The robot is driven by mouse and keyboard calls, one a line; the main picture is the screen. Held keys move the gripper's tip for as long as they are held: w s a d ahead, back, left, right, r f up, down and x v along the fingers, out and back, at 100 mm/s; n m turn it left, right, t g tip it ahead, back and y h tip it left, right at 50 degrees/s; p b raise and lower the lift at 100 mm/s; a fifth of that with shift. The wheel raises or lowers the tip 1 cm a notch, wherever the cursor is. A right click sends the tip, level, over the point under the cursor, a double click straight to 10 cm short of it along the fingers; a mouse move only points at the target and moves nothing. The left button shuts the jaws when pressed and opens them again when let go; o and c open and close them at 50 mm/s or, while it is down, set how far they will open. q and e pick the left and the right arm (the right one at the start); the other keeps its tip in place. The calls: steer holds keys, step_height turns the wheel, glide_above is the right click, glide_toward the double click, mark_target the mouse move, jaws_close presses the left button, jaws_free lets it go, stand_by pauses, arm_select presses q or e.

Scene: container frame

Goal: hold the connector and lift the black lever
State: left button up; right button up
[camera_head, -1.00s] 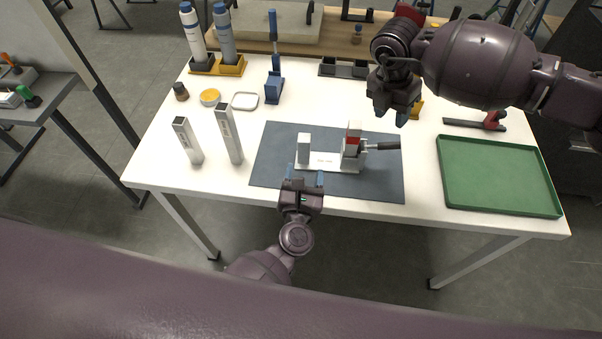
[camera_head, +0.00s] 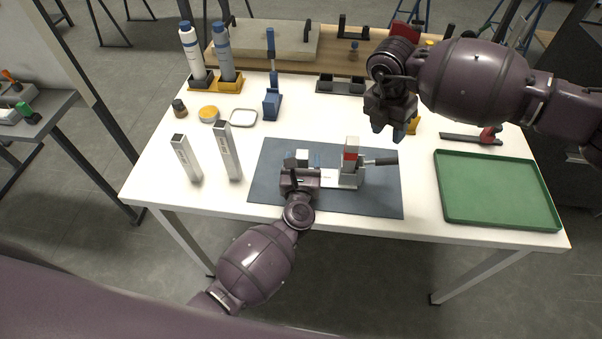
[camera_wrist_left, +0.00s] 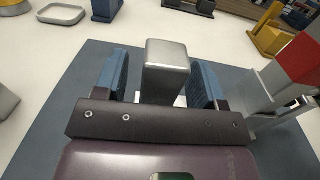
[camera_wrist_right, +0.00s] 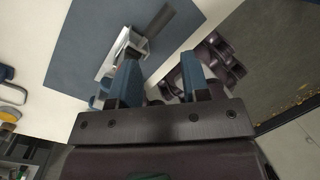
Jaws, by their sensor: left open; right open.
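The connector (camera_head: 330,178) lies on the dark blue mat (camera_head: 382,205). It is a white and metal base with a silver block (camera_wrist_left: 166,62) at its left end and a red-marked upright (camera_head: 351,158) at its right end. The black lever (camera_head: 382,161) sticks out to the right from that upright, roughly level. My left gripper (camera_head: 303,163) is open around the silver block, one blue finger on each side, with small gaps in the left wrist view. My right gripper (camera_head: 392,132) is open and empty, above the table behind the lever; the connector and lever show beyond its fingers in the right wrist view (camera_wrist_right: 140,48).
A green tray (camera_head: 555,224) is at the right. Two upright silver bars (camera_head: 228,155) stand left of the mat. Bottles in holders, a blue clamp-like tool (camera_head: 271,103) and small containers line the back left. The white table is clear in front of the tools.

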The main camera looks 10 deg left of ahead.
arm_select(q)
steer(key=shift+w+a, duration=0.1)
steer(key=shift+w, duration=0.85)
steer(key=shift+c, duration=0.3)
